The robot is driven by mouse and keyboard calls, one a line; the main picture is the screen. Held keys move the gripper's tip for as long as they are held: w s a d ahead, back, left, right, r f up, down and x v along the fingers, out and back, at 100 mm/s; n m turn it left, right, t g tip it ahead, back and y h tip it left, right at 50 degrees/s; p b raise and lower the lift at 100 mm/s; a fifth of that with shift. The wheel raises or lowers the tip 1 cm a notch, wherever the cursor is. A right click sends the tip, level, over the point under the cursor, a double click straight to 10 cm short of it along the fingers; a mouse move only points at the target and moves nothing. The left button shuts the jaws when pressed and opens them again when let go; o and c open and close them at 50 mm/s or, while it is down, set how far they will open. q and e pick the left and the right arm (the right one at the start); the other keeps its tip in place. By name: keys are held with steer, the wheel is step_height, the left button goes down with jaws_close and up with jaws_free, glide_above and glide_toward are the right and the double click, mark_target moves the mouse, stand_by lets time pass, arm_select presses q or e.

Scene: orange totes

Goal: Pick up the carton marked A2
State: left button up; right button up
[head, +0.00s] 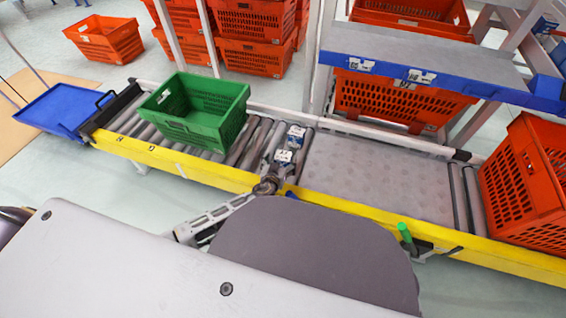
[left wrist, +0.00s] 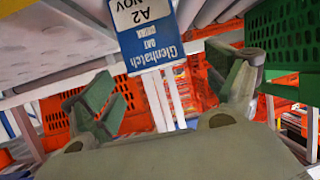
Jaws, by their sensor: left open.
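The carton marked A2 (left wrist: 148,32) shows in the left wrist view, upside down, with a blue and white label. It lies toward the top of that view, between the lines of my two green-padded fingers. My left gripper (left wrist: 168,78) is open, and I see no clear contact with the carton. In the head view my left gripper (head: 267,184) is at the yellow front rail of the conveyor. My right gripper is not in view.
A green tote (head: 175,130) stands on the rollers (head: 242,152) left of the cartons. A flat grey plate (head: 375,178) to their right is bare. An orange tote (head: 525,185) stands at the right end. A blue-edged shelf (head: 440,82) overhangs behind.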

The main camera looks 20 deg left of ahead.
mark_target(282, 161)
arm_select(q)
steer(key=shift+w, duration=0.1)
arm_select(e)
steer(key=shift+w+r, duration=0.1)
arm_select(q)
steer(key=shift+w+f, duration=0.1)
steer(key=shift+w+f+b, duration=0.3)
steer(key=shift+w+b, duration=0.1)
steer(key=shift+w, duration=0.05)
steer(key=shift+w+f+b, duration=0.3)
steer(key=shift+w, duration=0.15)
steer(key=shift+w+f, duration=0.3)
steer(key=shift+w, duration=0.3)
steer(key=shift+w+f+b, duration=0.25)
steer(key=shift+w+b, duration=0.25)
steer(key=shift+w, duration=0.1)
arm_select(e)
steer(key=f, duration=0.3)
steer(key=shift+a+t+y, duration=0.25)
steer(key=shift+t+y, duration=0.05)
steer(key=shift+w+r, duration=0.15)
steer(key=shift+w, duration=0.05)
